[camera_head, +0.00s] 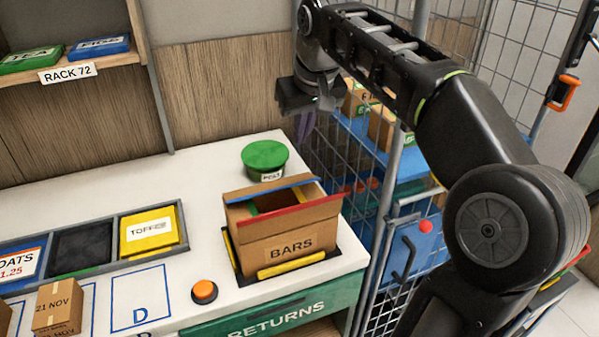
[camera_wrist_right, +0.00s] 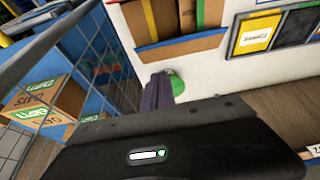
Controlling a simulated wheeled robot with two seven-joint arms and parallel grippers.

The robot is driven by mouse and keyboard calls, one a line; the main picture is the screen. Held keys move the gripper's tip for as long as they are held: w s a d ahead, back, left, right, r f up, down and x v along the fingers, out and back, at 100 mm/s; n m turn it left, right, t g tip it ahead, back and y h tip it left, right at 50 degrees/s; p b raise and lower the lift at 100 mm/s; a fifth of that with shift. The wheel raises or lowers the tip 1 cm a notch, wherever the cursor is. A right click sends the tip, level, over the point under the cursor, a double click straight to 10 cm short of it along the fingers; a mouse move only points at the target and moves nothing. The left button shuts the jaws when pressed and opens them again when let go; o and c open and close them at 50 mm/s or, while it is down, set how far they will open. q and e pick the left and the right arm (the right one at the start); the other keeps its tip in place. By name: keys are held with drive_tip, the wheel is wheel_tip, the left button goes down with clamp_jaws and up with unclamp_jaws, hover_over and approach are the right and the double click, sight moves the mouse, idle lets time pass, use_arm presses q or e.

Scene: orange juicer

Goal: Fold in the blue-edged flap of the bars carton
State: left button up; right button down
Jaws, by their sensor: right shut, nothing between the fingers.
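The bars carton (camera_head: 285,250) is brown and stands on the white counter with its top partly open. Its blue-edged flap (camera_head: 272,189) is on the far side, and its edge also shows in the right wrist view (camera_wrist_right: 182,40). A red-edged flap (camera_head: 290,216) is on the near side, and a green edge (camera_wrist_right: 200,14) shows inside the opening. My right gripper (camera_head: 306,125) is shut and empty, pointing down above and behind the carton, apart from it. Its purple-grey fingers also show in the right wrist view (camera_wrist_right: 159,91). My left gripper is out of view.
A green round lidded tub (camera_head: 264,156) stands just behind the carton. A wire cage (camera_head: 360,215) with boxes rises close to the right. A tray (camera_head: 182,222) with a yellow toffee box lies left, and an orange button (camera_head: 204,291) sits front left.

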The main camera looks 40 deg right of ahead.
hover_over(297, 183)
wheel_tip(297, 183, down, 8)
drive_tip(key=shift+w+d+r+p, duration=0.1)
drive_tip(key=shift+w+r+p, duration=0.05)
drive_tip(key=shift+p, duration=0.2)
drive_tip(key=shift+s+a+f, duration=0.1)
drive_tip(key=shift+s+f, duration=0.2)
drive_tip(key=shift+f, duration=0.25)
drive_tip(key=shift+s+a+f, duration=0.1)
drive_tip(key=shift+s+f, duration=0.2)
drive_tip(key=shift+f, duration=0.25)
drive_tip(key=shift+s+f, duration=0.2)
drive_tip(key=shift+f, duration=0.4)
drive_tip(key=shift+a, duration=0.1)
